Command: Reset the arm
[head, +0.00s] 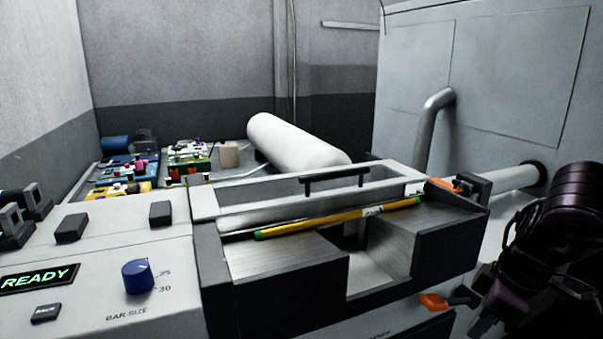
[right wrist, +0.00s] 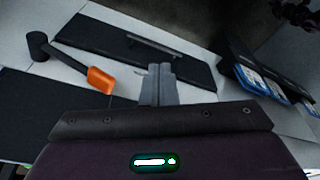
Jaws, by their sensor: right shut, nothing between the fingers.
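My right arm comes in from the right edge of the head view. My right gripper (head: 484,318) hangs low at the right front of the machine, beside the lower orange-tipped lever (head: 436,301) and apart from it. In the right wrist view, the fingers of my right gripper (right wrist: 160,72) are together with nothing between them. The lever with its orange end (right wrist: 100,80) lies to the left of the fingers there. A dark panel with a bar handle (right wrist: 150,47) is beyond them. My left gripper does not show clearly in either view.
The panel has a READY display (head: 38,276) and a blue knob (head: 138,277). A white roll (head: 295,142) lies behind.

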